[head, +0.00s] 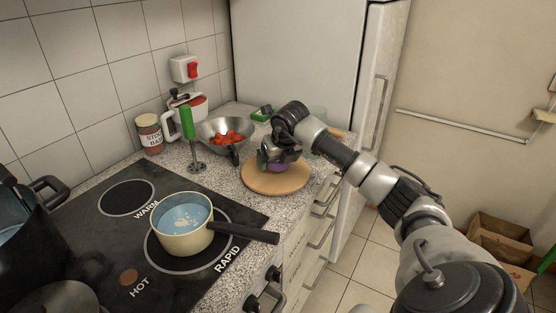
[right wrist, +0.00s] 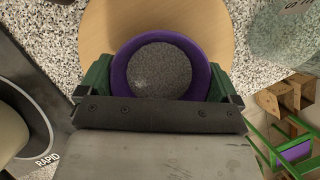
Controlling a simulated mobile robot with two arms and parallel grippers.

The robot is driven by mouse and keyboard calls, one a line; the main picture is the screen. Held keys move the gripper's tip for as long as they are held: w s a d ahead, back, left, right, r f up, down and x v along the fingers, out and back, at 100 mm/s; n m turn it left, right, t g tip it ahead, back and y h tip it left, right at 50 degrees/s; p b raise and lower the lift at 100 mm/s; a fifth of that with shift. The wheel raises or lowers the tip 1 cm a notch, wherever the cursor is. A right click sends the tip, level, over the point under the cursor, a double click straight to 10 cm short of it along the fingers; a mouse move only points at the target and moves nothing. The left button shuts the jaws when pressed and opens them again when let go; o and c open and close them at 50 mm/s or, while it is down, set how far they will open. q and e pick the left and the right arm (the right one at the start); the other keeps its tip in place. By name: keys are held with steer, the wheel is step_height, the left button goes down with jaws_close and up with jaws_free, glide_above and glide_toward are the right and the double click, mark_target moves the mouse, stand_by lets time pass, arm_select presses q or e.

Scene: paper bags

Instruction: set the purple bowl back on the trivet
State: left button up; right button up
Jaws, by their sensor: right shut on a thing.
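The purple bowl (head: 280,167) is mostly hidden behind my right gripper (head: 272,158) in the head view. In the right wrist view the bowl (right wrist: 121,70) shows from above, upright, with grey grainy contents. The green fingers of my right gripper (right wrist: 160,88) sit at its two sides, shut on it. The trivet, a round wooden board (head: 277,186), lies on the counter beneath the bowl; it also shows in the right wrist view (right wrist: 205,25). I cannot tell whether the bowl touches the trivet. My left gripper is not in view.
A metal bowl of red pieces (head: 224,136) and a green-handled hand blender (head: 188,130) stand left of the trivet. A cream saucepan (head: 182,232) sits on the hob, its dark handle pointing right. A clear glass container (right wrist: 285,35) is beside the trivet.

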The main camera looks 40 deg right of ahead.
steer(key=shift+f, duration=0.55)
steer(key=o, duration=0.6)
steer(key=shift+f, duration=0.15)
steer(key=shift+o, duration=0.2)
steer(key=shift+s+r, duration=0.15)
steer(key=shift+r, duration=0.5)
steer(key=v, duration=1.1)
steer(key=shift+b, duration=0.4)
steer(key=shift+a, duration=0.1)
